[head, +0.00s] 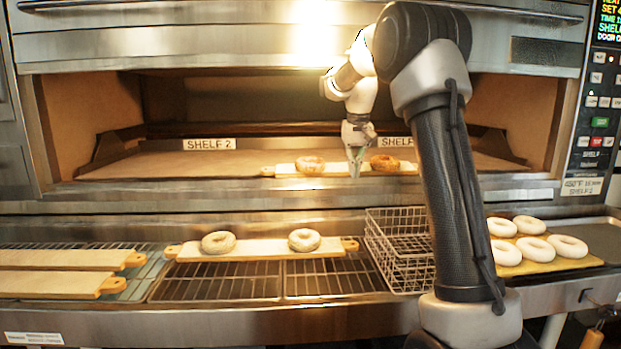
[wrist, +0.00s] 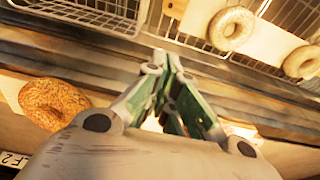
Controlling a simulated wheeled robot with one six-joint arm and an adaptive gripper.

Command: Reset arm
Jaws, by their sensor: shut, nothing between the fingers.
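My gripper (head: 355,170) hangs in front of the open oven mouth, fingers pointing down, shut and empty. In the wrist view its green-padded fingers (wrist: 180,115) meet at the tips. Behind it, a wooden board (head: 341,168) lies at the front of the oven shelf (head: 140,165) with a browned bagel at the left (head: 311,164) and another at the right (head: 384,163).
Below, a board (head: 262,254) with two pale bagels lies on a wire rack. A wire basket (head: 398,250) stands beside it. Several pale bagels sit on a yellow board (head: 545,268) at right. Empty boards (head: 55,285) lie at left. The oven's side walls (head: 95,108) and upper edge surround the opening.

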